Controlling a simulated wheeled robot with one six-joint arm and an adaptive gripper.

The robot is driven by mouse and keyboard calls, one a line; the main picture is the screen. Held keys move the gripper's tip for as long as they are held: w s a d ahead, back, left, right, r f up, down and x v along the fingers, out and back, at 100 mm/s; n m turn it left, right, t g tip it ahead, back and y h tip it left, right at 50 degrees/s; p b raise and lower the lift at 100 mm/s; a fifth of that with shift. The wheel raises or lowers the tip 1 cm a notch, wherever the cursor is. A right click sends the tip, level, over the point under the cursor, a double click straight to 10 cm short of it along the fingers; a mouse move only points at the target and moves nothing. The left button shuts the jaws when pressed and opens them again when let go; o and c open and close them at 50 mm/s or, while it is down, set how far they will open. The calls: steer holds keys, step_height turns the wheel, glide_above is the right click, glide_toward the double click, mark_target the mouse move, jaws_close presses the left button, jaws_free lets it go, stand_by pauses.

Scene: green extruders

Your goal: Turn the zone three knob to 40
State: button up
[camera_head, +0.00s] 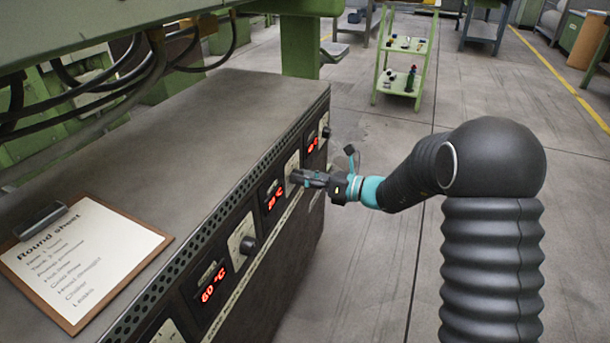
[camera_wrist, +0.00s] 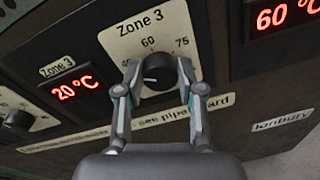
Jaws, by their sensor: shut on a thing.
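The zone three knob (camera_wrist: 157,76) is a dark round knob on a pale plate (camera_wrist: 123,42) marked "Zone 3", with 40, 60 and 75 readable on its scale. A small light mark shows on its left side; its exact setting is hard to read. My gripper (camera_wrist: 158,72) has one finger on each side of the knob and is shut on it. The Zone 3 display (camera_wrist: 74,88) left of the plate reads 20 °C. In the head view my gripper (camera_head: 296,178) reaches the panel from the right and hides the knob.
Another display (camera_wrist: 285,15) to the right reads 60 °C. In the head view a nearer knob (camera_head: 248,245) and a 60 °C display (camera_head: 212,284) share the panel. A clipboard (camera_head: 80,255) lies on the cabinet top. Open floor and a green trolley (camera_head: 402,65) lie beyond.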

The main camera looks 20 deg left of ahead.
stand_by(0.3)
steer(key=o, duration=1.1)
steer(key=shift+o, duration=0.2)
steer(key=shift+d, duration=0.1)
steer(key=s+d, duration=0.1)
steer(key=d, duration=1)
steer(key=shift+s+d+r, duration=0.2)
steer(key=shift+d+r, duration=0.15)
